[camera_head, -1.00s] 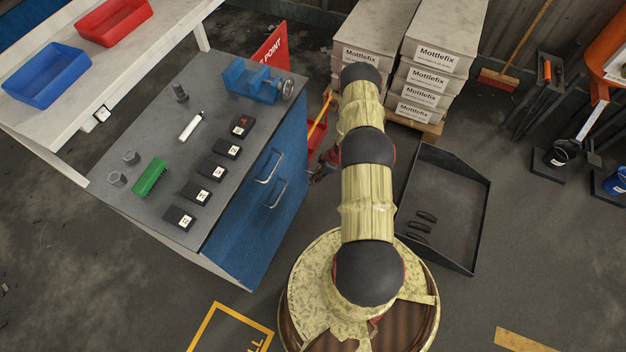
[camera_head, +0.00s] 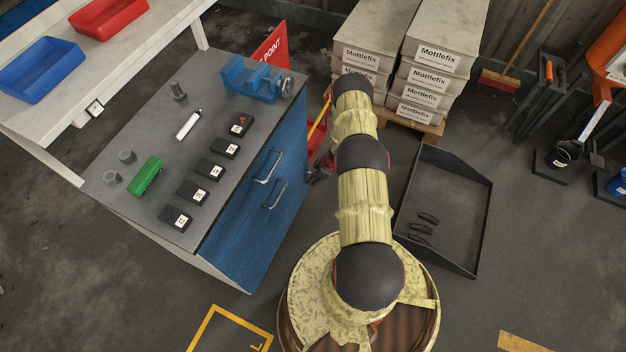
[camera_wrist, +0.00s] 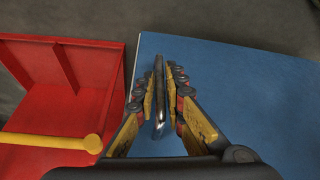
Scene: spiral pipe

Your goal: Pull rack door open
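The rack is a grey-topped cabinet with a blue front (camera_head: 250,225). Two metal bar handles, an upper one (camera_head: 267,167) and a lower one (camera_head: 274,194), are on that front, which looks closed. In the wrist view the blue panel (camera_wrist: 250,95) fills the right side. One handle (camera_wrist: 159,97) runs between the two yellow-padded fingers of my gripper (camera_wrist: 160,85). The fingers are apart, with a narrow gap on each side of the bar. I cannot tell which handle it is. In the head view my gripper is mostly hidden behind my arm, right of the cabinet front.
A red object with a yellow bar (camera_wrist: 75,95) is close left of my gripper. A black tray (camera_head: 448,205) lies on the floor to the right. Stacked Mottlefix boxes (camera_head: 432,70) stand behind. Several black blocks, a green brush (camera_head: 146,176) and bolts lie on the cabinet top.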

